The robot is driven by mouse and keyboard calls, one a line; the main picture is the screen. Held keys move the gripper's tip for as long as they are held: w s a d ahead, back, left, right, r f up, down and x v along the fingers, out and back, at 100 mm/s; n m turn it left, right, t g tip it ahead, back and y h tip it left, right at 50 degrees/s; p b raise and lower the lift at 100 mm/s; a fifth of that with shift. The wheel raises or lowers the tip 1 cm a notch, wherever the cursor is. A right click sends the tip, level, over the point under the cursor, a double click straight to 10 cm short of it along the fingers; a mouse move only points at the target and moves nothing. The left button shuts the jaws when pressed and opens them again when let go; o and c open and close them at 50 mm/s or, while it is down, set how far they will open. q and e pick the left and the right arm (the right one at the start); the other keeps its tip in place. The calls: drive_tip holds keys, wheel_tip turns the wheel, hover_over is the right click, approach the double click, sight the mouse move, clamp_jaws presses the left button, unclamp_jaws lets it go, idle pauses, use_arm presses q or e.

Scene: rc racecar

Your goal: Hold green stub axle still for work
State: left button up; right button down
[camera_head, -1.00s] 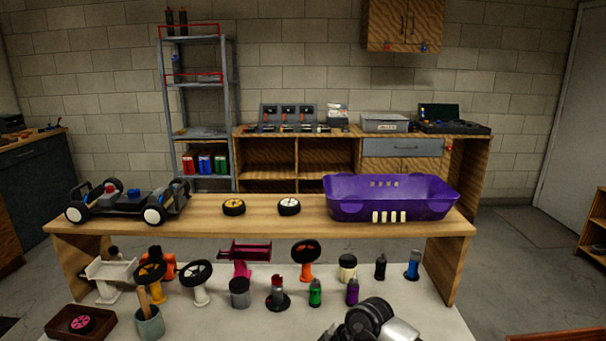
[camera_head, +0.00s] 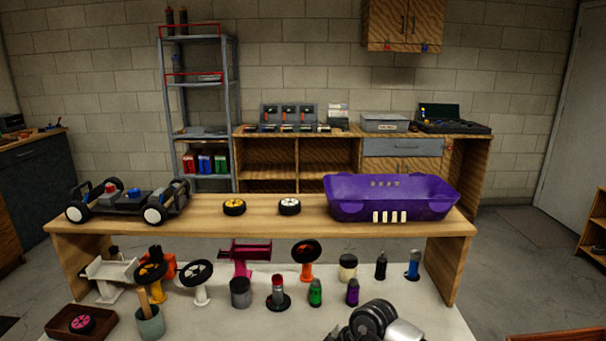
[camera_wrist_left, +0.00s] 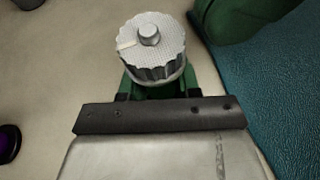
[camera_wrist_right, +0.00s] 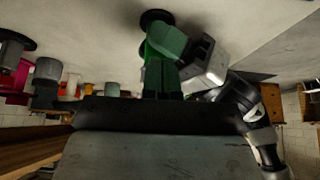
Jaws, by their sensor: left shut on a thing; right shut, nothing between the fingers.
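In the left wrist view a silver ribbed hub with a hex stud, part of the green stub axle (camera_wrist_left: 152,48), sits at my left gripper (camera_wrist_left: 155,82). The left gripper's green fingers are shut on it, and they hide most of the part below the hub. My right gripper (camera_wrist_right: 163,58) shows in the right wrist view with its green fingers together and nothing between them. It is close beside the silver body of my left gripper. In the head view only dark joints and pale metal of my arm show at the bottom; neither set of fingertips is clear.
A white table (camera_head: 300,325) carries several loose parts, a brown tray (camera_head: 62,328) and a green cup (camera_head: 150,322). Behind, a wooden bench (camera_head: 260,213) holds a car chassis (camera_head: 130,203) and a purple body shell (camera_head: 390,196). A teal mat (camera_wrist_left: 270,80) lies on the table.

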use_arm(q)
drive_tip(key=shift+f, duration=0.1)
use_arm(e)
wheel_tip(320, 180, up, 6)
idle(0.4)
use_arm(q)
drive_tip(key=o, duration=1)
use_arm(e)
drive_tip(key=shift+w, duration=0.1)
use_arm(q)
drive_tip(key=v, duration=1.2)
